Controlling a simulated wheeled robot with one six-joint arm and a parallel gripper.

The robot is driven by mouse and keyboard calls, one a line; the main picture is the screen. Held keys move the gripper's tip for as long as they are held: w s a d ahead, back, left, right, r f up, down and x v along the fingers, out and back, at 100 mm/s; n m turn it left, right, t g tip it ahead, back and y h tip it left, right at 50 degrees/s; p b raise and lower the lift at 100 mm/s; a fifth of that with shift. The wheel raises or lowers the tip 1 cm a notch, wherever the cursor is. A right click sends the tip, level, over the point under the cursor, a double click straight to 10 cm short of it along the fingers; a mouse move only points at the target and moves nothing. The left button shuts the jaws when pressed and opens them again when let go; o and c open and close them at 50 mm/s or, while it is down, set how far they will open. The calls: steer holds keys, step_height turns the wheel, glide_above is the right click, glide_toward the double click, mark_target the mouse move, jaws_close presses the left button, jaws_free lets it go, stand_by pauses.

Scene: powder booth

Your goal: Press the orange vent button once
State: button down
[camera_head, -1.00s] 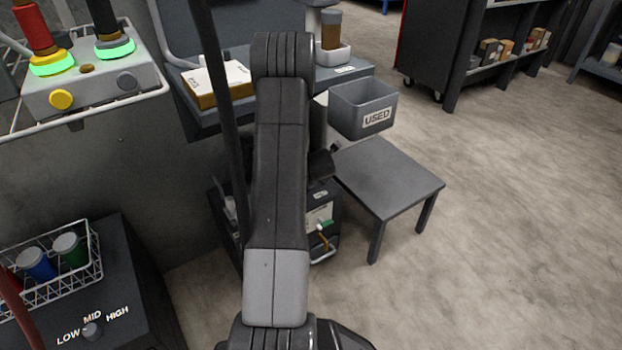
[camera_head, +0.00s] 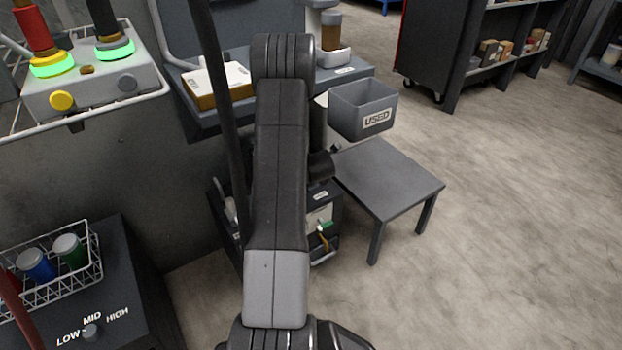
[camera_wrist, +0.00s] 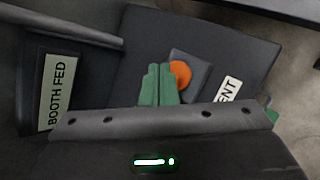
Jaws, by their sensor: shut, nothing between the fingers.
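The orange vent button (camera_wrist: 181,73) shows in the wrist view as a round disc on a grey square plate on a dark unit. A white label (camera_wrist: 228,91), with only the letters "ENT" showing, lies to its right. My gripper (camera_wrist: 158,72) has green fingers, which are together and empty. In the picture the fingertips are just left of the button and overlap its left edge; I cannot tell whether they touch it.
A "BOOTH FED" label (camera_wrist: 55,92) is left of my fingers, and a grey bar (camera_wrist: 65,24) crosses above it. In the head view a grey table (camera_head: 388,180) and a "USED" bin (camera_head: 362,110) stand right of my arm. Open floor lies further right.

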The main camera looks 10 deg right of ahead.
steer(key=shift+f+b, duration=0.25)
steer(key=shift+b, duration=0.1)
stand_by(0.5)
steer(key=shift+f+b, duration=0.25)
steer(key=shift+b, duration=0.25)
steer(key=shift+f+b, duration=0.3)
steer(key=shift+f, duration=0.15)
stand_by(0.5)
stand_by(0.4)
steer(key=shift+r+p, duration=0.3)
steer(key=shift+r, duration=0.6)
steer(key=shift+r, duration=0.15)
steer(key=shift+r+p, duration=1.3)
steer(key=shift+r, duration=1.1)
steer(key=shift+f, duration=0.15)
